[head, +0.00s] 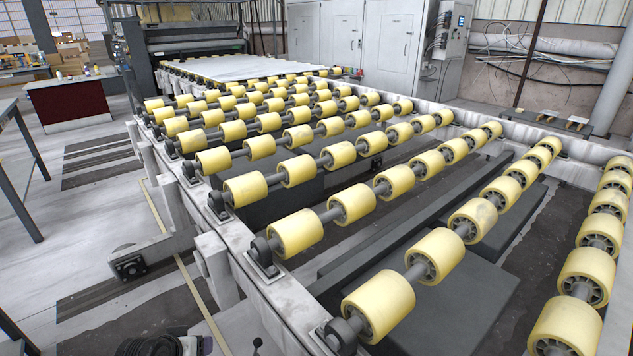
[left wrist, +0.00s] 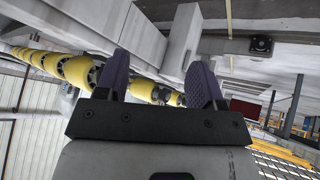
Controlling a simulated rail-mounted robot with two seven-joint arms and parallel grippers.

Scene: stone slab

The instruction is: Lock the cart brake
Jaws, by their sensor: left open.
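No cart or cart brake can be made out for certain. A small dark knob-topped stick (head: 257,344) stands at the bottom edge of the head view, beside the conveyor frame; I cannot tell whether it is the brake lever. My left gripper (left wrist: 160,80) is open in the left wrist view, its two purple fingers apart with nothing held between them. In the head view only a dark ribbed part and a bit of purple show at the bottom left, left of the stick. My right gripper is not in view.
A large conveyor with yellow rollers (head: 295,232) fills the middle and right. Its pale side frame (head: 285,300) runs close to the stick. A dark table (head: 25,150) stands at the left edge. Grey floor (head: 100,215) lies open between them.

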